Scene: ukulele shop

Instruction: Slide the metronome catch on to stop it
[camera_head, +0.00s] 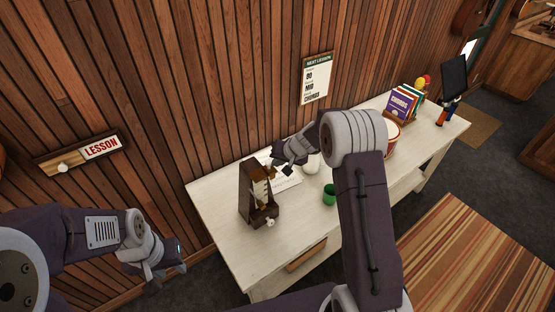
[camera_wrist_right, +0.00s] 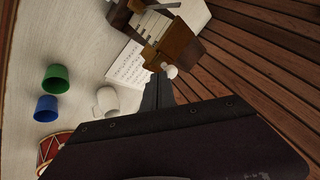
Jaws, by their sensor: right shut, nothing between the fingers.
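The metronome (camera_head: 247,200) is a dark brown wooden case standing upright on the pale table, with a pale scale face. A small light knob (camera_head: 270,223) sits low on it. In the right wrist view the metronome (camera_wrist_right: 181,47) is at the top, with a whitish knob (camera_wrist_right: 170,72) on its near side. I cannot tell which part is the catch. My right gripper (camera_head: 277,169) is shut and empty beside the upper metronome; its fingers (camera_wrist_right: 158,90) point at it, contact unclear. My left gripper (camera_head: 165,277) hangs low left, away from the table; its jaws are unclear.
A white mug (camera_head: 312,163), green cup (camera_head: 329,195), blue cup (camera_wrist_right: 46,109) and red drum (camera_head: 392,138) stand to the right. The wooden wall (camera_head: 190,100) borders the table. The table's front left is clear.

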